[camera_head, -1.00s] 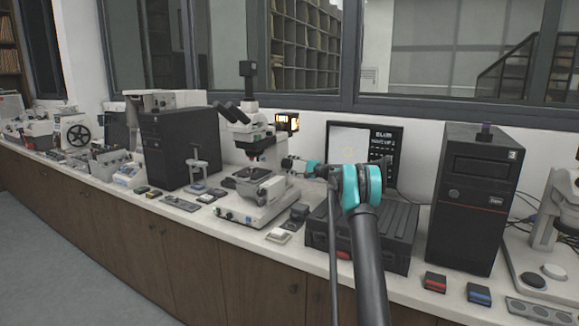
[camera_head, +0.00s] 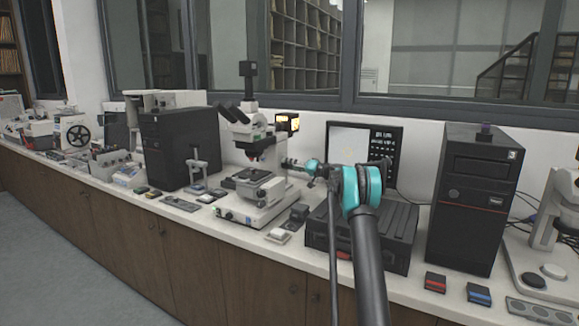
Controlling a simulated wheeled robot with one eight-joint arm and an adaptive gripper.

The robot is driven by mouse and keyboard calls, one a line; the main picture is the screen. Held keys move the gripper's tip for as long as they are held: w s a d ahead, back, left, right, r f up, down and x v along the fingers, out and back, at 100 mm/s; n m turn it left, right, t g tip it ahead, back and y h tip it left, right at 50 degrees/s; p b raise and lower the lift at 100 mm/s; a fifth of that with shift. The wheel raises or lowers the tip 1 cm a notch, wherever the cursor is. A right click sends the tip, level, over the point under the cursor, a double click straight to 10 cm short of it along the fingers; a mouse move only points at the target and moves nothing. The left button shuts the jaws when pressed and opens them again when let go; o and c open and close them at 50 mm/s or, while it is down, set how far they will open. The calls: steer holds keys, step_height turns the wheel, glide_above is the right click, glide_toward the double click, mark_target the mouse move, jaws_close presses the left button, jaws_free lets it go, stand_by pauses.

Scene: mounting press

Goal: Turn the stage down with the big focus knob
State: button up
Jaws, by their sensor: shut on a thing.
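The microscope (camera_head: 256,150) is white with black eyepieces and a camera on top, and stands on the bench left of my arm. Its dark stage (camera_head: 246,178) sits under the objectives. My gripper (camera_head: 289,162) is at the right side of the microscope's stand, small and dark in the head view. It is shut at the stand's side on what seems to be the big focus knob. The jaws and the wrist hide most of that knob, so its turn cannot be read.
A black case (camera_head: 385,240) lies under my arm, right of the microscope. A monitor (camera_head: 362,145) stands behind it, and a black computer tower (camera_head: 472,200) stands further right. Another black tower (camera_head: 180,148) is left of the microscope. Small boxes lie along the front edge.

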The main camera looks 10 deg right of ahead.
steer(key=n, duration=0.5)
steer(key=shift+n, duration=2.5)
steer(key=o, duration=1.2)
steer(key=shift+c, duration=0.2)
steer(key=v, duration=1.2)
steer(key=shift+r, duration=0.1)
